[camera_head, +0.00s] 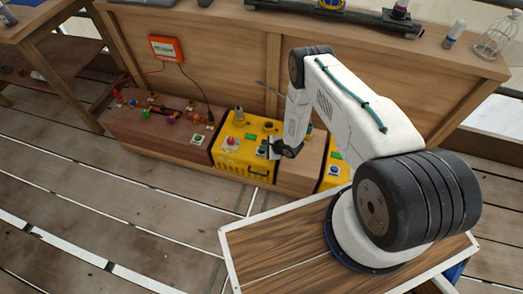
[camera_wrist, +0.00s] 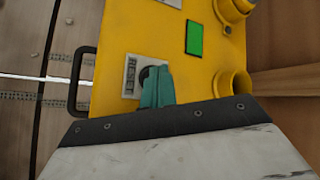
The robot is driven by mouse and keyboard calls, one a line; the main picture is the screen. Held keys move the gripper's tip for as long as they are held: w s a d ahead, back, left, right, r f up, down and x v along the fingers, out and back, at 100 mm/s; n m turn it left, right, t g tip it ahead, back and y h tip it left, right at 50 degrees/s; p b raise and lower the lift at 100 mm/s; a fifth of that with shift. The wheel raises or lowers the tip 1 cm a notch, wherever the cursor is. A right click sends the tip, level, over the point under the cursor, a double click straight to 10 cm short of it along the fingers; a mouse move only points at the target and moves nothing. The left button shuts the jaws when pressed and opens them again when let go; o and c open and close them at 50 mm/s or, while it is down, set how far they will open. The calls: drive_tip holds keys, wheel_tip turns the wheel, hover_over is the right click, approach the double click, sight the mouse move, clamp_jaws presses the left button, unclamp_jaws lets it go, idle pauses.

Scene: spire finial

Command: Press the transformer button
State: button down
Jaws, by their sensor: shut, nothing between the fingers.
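The yellow transformer box (camera_head: 238,160) stands on the floor in front of the wooden bench. It has a red button (camera_head: 231,141) on a pale plate, a green panel and a black front handle. In the wrist view, the yellow top (camera_wrist: 125,45) fills the middle, with a plate marked RESET (camera_wrist: 131,75). My gripper (camera_wrist: 155,82) is shut and empty, its teal fingertips over the edge of that plate. A dark round button (camera_wrist: 146,73) shows partly behind them; I cannot tell whether they touch it. In the head view my gripper (camera_head: 272,149) is at the box's right side.
A reddish-brown box (camera_head: 160,132) with coloured plugs and cables stands left of the transformer. A wooden block (camera_head: 300,172) and another yellow box (camera_head: 332,172) stand to the right. An orange meter (camera_head: 166,48) hangs on the bench panel. The plank floor in front is clear.

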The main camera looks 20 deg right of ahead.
idle(0.4)
drive_tip(key=shift+r, duration=0.8)
drive_tip(key=shift+r, duration=2.5)
